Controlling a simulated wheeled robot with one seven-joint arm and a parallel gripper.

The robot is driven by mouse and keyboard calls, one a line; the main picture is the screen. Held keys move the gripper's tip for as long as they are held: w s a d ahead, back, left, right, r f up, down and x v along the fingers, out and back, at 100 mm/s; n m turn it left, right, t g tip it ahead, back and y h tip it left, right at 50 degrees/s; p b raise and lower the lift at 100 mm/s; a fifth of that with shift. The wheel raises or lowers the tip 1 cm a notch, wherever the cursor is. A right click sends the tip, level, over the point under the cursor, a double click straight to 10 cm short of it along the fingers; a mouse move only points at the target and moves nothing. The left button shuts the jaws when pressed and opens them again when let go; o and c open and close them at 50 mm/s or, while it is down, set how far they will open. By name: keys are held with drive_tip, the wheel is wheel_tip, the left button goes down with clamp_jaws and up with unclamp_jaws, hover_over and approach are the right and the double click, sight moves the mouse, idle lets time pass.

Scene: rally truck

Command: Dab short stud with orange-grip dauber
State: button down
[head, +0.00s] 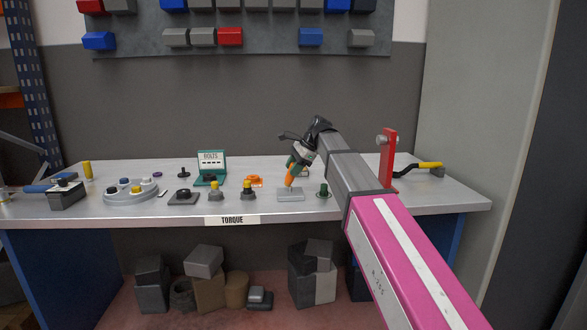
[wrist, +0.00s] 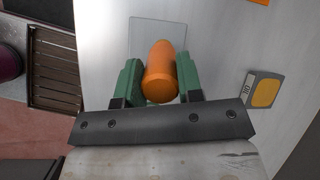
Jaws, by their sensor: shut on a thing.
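My gripper (head: 296,164) is above the right half of the bench, pointing down, with its green fingers shut on the orange-grip dauber (head: 290,177). In the wrist view the orange grip (wrist: 161,72) sits between the two fingers (wrist: 160,85); its working tip is hidden. A flat pale grey block (head: 290,195) is just below the dauber in the head view; I cannot tell if they touch. A short dark green upright piece (head: 323,190) stands on a round base right of the block. I cannot tell which piece is the short stud.
A teal bolts box (head: 210,170), an orange piece (head: 255,181), a black-knobbed plate (head: 184,197) and a round grey tray (head: 131,192) stand left. A red upright bracket (head: 388,155) and a yellow-handled tool (head: 430,167) are right. The front strip is mostly clear.

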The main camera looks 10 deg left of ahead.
drive_tip(key=shift+w, duration=0.1)
drive_tip(key=shift+w+a, duration=0.15)
drive_tip(key=shift+w, duration=0.65)
drive_tip(key=shift+s, duration=0.15)
drive_tip(key=shift+s+d, duration=0.2)
drive_tip(key=shift+s, duration=0.55)
drive_tip(key=shift+r, duration=0.7)
drive_tip(key=shift+r, duration=0.15)
